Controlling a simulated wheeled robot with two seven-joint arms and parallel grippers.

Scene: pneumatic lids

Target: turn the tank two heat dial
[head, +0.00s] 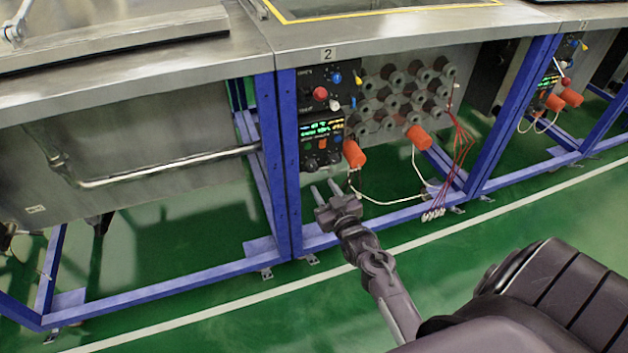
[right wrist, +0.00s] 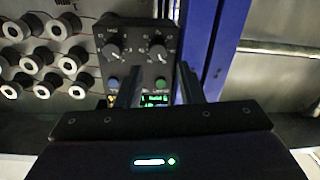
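The tank two control panel (head: 322,130) is a black box under the "2" label (head: 328,54), with lit green displays and two black dials at its bottom. In the right wrist view the panel appears upside down, with a left dial (right wrist: 113,50) and a right dial (right wrist: 157,52), each with a pale pointer. Their lettering is too small to tell which is heat. My right gripper (head: 323,188) is open and empty, just below and in front of the panel. In the wrist view its fingertips (right wrist: 159,72) frame the right dial, apparently without touching. My left gripper is out of view.
Orange plugs (head: 354,153) and hanging cables (head: 400,200) are right of the panel, beside several grey round fittings (head: 385,100). A blue frame post (head: 287,160) stands close on the left. The steel worktop (head: 240,45) overhangs above. Green floor is open in front.

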